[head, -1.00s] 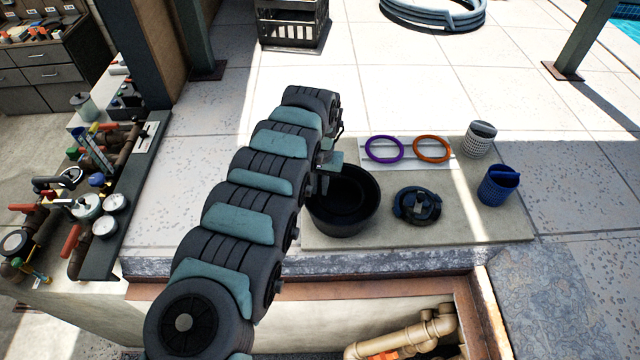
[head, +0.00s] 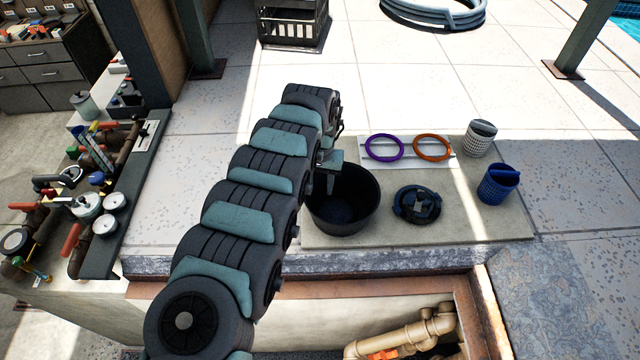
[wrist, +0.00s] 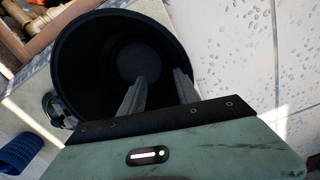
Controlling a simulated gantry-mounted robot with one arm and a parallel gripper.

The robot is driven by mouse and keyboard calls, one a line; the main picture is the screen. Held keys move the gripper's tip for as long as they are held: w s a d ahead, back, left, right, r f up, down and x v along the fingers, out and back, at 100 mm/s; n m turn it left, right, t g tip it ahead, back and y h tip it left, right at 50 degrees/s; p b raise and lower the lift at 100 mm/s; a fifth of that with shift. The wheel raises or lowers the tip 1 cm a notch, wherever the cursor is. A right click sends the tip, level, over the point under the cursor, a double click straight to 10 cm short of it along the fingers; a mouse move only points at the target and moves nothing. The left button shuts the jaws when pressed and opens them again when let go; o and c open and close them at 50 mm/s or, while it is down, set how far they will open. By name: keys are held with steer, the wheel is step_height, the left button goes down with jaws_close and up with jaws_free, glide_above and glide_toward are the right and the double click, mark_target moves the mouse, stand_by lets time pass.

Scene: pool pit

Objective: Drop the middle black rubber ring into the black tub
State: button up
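The black tub (head: 345,222) stands on the beige slab, open side up. My gripper (wrist: 161,77) is over the tub, its two fingers apart with nothing between them. It also shows at the tub's left rim in the head view (head: 328,185), partly hidden by my arm. The black ring is not in the fingers. Inside the tub, a paler disc (wrist: 138,62) shows within a dark surround; this may be the tub floor seen through the ring, but black on black is hard to tell. A purple ring (head: 370,155) and an orange ring (head: 418,155) lie on a white board, with a gap between them.
A dark round lid-like part (head: 417,216) sits right of the tub. A blue basket (head: 497,188) and a grey-white basket (head: 480,143) stand farther right. A black crate (head: 292,25) is at the back. Pipes and gauges (head: 88,205) are at left.

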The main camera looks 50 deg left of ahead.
step_height(320, 180, up, 7)
steer(key=p, duration=0.3)
steer(key=shift+p, duration=0.35)
